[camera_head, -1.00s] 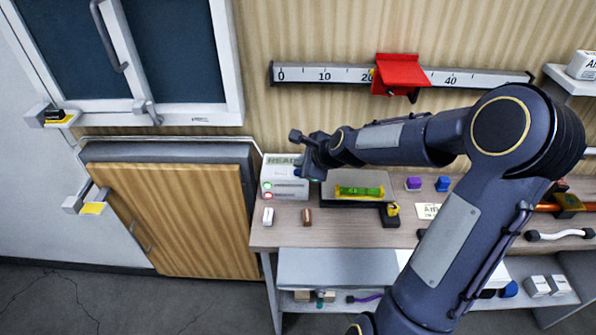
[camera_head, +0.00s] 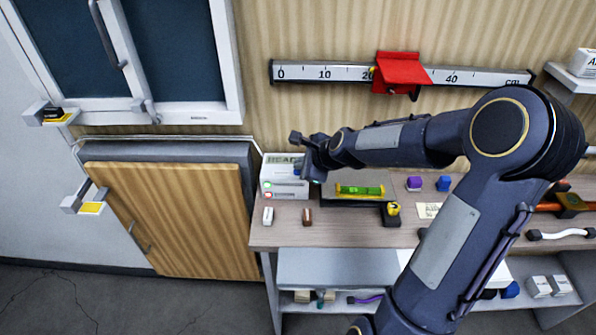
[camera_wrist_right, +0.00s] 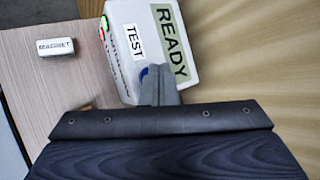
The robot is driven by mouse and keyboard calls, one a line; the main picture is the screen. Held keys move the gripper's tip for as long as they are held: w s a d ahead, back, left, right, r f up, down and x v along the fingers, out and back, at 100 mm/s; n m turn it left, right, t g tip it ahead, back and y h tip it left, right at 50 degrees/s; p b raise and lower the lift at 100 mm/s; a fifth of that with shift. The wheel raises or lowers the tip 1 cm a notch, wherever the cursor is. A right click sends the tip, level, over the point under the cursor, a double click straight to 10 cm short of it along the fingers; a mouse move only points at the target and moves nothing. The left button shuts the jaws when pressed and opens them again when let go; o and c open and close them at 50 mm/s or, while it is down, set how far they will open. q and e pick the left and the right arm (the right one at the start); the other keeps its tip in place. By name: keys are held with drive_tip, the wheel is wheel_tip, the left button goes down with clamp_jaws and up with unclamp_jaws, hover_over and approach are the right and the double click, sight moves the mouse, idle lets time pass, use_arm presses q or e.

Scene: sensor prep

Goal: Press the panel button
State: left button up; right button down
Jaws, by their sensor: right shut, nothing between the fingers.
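The panel is a white box (camera_head: 282,184) at the back left of the bench, with a READY label on top and green and red lights on its front. In the right wrist view the box (camera_wrist_right: 122,72) also shows a TEST label. A blue button (camera_wrist_right: 144,72) shows there beside the TEST label, partly hidden by my fingertips. My right gripper (camera_wrist_right: 160,82) is shut and empty, its tip at the button; I cannot tell whether it touches. In the head view my right gripper (camera_head: 308,174) covers the box's right side. My left gripper is not in view.
A white block (camera_head: 268,216) and a brown block (camera_head: 307,217) lie in front of the box. A green level (camera_head: 360,190) lies to the right. A ruler rail (camera_head: 322,73) with a red slider (camera_head: 402,72) is on the wall above.

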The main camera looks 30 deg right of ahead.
drive_tip(key=shift+f+b, duration=0.4)
drive_tip(key=shift+b, duration=0.05)
idle(0.4)
idle(0.3)
drive_tip(key=shift+r+p, duration=0.75)
drive_tip(key=shift+r, duration=0.05)
wheel_tip(320, 180, up, 5)
drive_tip(key=p, duration=0.4)
drive_tip(key=shift+p, duration=0.3)
idle(0.4)
